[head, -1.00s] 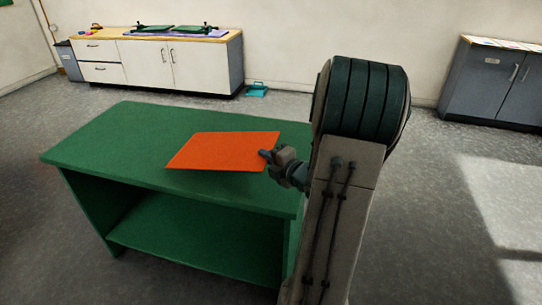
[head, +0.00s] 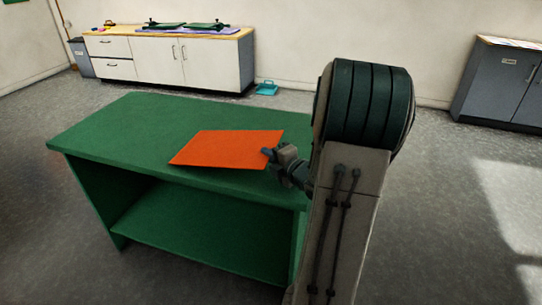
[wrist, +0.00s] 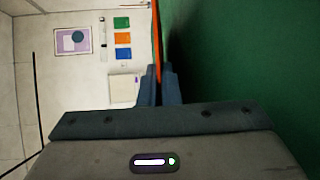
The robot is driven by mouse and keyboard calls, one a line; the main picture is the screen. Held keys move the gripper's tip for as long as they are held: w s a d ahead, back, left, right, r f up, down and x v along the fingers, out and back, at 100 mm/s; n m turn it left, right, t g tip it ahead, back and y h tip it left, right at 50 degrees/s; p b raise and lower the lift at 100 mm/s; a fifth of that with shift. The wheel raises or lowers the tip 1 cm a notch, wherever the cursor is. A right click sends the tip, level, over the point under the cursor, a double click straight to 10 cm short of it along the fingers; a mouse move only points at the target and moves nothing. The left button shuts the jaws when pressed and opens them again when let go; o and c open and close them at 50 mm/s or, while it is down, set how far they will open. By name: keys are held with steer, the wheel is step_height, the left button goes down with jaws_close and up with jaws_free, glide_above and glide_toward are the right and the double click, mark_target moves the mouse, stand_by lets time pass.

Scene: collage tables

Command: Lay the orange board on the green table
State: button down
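The orange board (head: 228,148) is over the right part of the green table's top (head: 130,130) in the head view. My gripper (head: 270,155) is shut on the board's right edge. In the wrist view the board (wrist: 156,40) shows edge-on as a thin orange strip between the fingers (wrist: 159,85). The green tabletop (wrist: 240,60) fills the right of that view, with a dark shadow beside the board and a gap between them. The board seems to be held a little above the table; the exact height is hard to tell.
The table has an open lower shelf (head: 200,235). White cabinets (head: 160,60) with green items on top stand at the back wall, with a teal dustpan-like thing (head: 267,88) on the floor beside them. A grey cabinet (head: 497,85) stands at right. The table's left half is clear.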

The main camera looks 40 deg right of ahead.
stand_by(0.3)
steer(key=c, duration=0.8)
jaws_free()
steer(key=shift+o, duration=0.2)
steer(key=shift+f, duration=0.25)
